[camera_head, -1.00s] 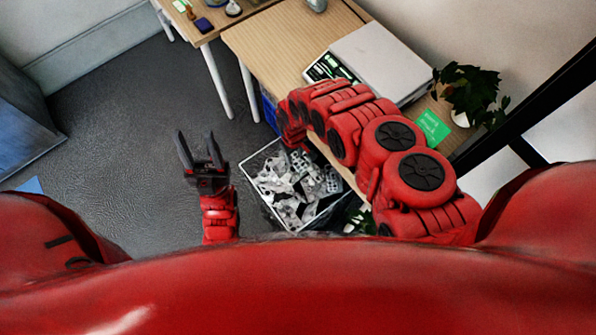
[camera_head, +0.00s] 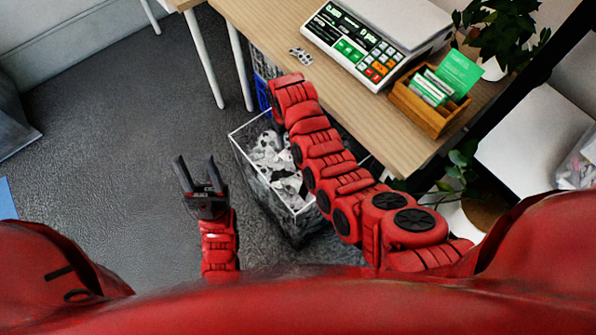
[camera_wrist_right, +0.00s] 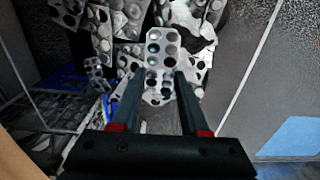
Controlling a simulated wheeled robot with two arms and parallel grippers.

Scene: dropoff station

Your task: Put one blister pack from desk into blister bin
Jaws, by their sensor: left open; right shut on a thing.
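The blister bin (camera_head: 264,198) is a clear-walled container on the floor beside the desk (camera_head: 262,28), filled with silvery blister packs (camera_head: 277,158). One blister pack (camera_head: 301,55) lies on the desk, left of the scale. In the right wrist view my right gripper (camera_wrist_right: 160,82) is shut on a grey blister pack (camera_wrist_right: 163,47) with round pockets. That pack is over the bin's contents; its height above them is hard to tell. In the head view my right gripper is hidden beneath its arm. My left gripper (camera_head: 197,181) is open and empty, left of the bin.
A scale with a keypad (camera_head: 355,45) and a wooden card box (camera_head: 430,105) stand on the desk. Blue and grey crates (camera_head: 262,88) are under the desk edge. Plants (camera_head: 500,30) stand at the right. Open floor lies to the left.

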